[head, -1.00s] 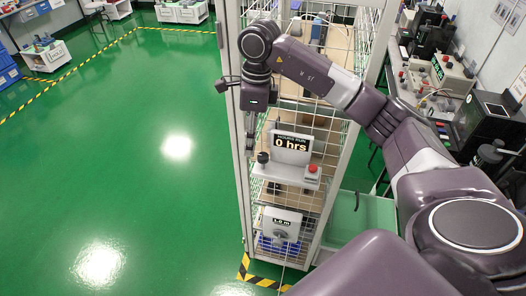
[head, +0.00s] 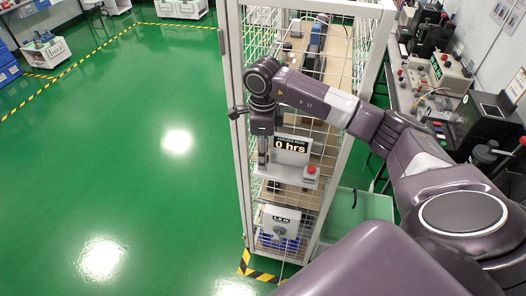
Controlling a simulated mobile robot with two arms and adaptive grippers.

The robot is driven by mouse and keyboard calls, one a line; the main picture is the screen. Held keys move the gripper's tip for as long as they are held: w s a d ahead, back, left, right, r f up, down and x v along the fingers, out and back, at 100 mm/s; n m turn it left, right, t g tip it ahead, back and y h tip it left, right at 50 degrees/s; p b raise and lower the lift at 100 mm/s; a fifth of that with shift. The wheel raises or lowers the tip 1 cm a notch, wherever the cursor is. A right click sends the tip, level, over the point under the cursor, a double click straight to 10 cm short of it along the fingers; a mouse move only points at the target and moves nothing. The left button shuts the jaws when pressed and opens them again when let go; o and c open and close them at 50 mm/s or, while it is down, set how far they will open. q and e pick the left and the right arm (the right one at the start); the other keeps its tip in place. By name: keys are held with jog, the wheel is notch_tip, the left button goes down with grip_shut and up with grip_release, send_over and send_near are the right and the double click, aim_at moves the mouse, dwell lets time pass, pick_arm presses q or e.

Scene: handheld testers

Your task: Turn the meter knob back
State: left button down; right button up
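The meter (head: 291,147) is a light panel with a dark display reading "0 hrs", mounted on a shelf-like base (head: 287,178) on the wire cage. A red button (head: 311,171) sits at the base's right end. My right arm comes in from the right, and its gripper (head: 262,158) points down over the base's left end. The black knob there is hidden behind the gripper, and I cannot tell whether they touch. The gripper's fingers are too small and edge-on to tell open from shut. My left gripper is out of view.
The tall wire cage (head: 234,130) holds shelves. A lower white dial panel (head: 281,222) hangs below the meter. A pale green tray (head: 362,212) stands to the right. A bench (head: 437,105) with instruments lies along the right wall. The green floor (head: 120,190) on the left is clear.

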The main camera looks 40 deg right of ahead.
grip_shut()
jog(key=shift+f+n+b, duration=0.15)
jog(key=shift+n+b, duration=0.35)
jog(key=shift+b, duration=0.4)
jog(key=n+b, duration=0.5)
jog(key=b, duration=0.1)
jog(key=shift+n+b, duration=0.35)
jog(key=shift+n, duration=0.05)
jog(key=n+b, duration=0.4)
jog(key=n, duration=0.1)
jog(key=n+b, duration=0.1)
jog(key=n, duration=0.2)
jog(key=shift+n+b, duration=0.3)
jog(key=shift+n, duration=0.1)
jog(key=shift+r+n+b, duration=0.2)
jog(key=shift+n+b, duration=0.2)
jog(key=shift+n, duration=0.7)
